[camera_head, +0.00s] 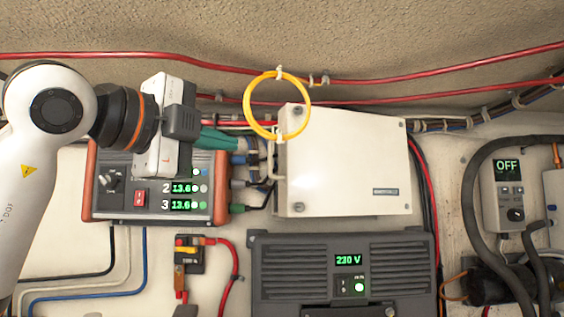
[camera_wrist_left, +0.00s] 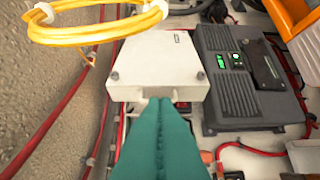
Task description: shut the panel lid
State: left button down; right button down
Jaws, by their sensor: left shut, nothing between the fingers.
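The white panel lid (camera_head: 343,160) is a flat square cover at the centre of the head view, with screws near its corners and a small dark label. A bent grey handle is at its left edge. In the left wrist view, the lid (camera_wrist_left: 158,62) fills the upper middle. My left gripper (camera_head: 236,143) has teal fingers that are shut and empty. It points right, just left of the lid's left edge. In the wrist view the fingertips (camera_wrist_left: 158,101) overlap that edge; I cannot tell whether they touch it. How far the lid stands open is unclear.
A yellow cable coil (camera_head: 277,104) hangs at the lid's upper left corner. An orange-sided power unit (camera_head: 125,209) is behind my left wrist. A dark inverter (camera_head: 340,275) sits below the lid. Red cables (camera_head: 420,75) run above. A grey control box (camera_head: 508,185) is at right.

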pick_arm(q)
jog(key=w+d+p, duration=0.5)
jog(key=w+p, duration=0.2)
jog(key=w, duration=0.4)
jog(key=shift+w+p, duration=0.15)
jog(key=shift+p, duration=0.2)
jog(key=shift+d, duration=0.25)
